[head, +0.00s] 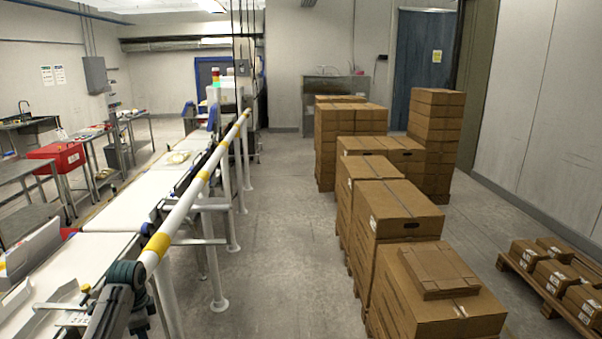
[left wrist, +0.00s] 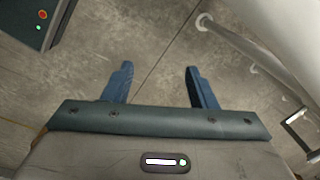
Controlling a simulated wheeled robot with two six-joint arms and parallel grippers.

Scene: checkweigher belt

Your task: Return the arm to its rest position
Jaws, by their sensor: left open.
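My left gripper (left wrist: 160,68) shows in the left wrist view with its two blue fingers spread apart. Nothing is between the fingers, and bare concrete floor lies beyond them. In the head view part of my arm, dark with a round greenish joint, shows at the lower left beside the near end of the yellow-and-white rail (head: 202,174). The gripper fingers cannot be made out there. My right gripper is in neither view.
The white conveyor belt (head: 136,200) runs away behind the rail at left, with a pale pack (head: 177,157) on it. Stacked cardboard boxes (head: 398,212) line the right of the aisle. A pallet of boxes (head: 507,262) lies far right. The aisle floor (head: 275,230) is clear.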

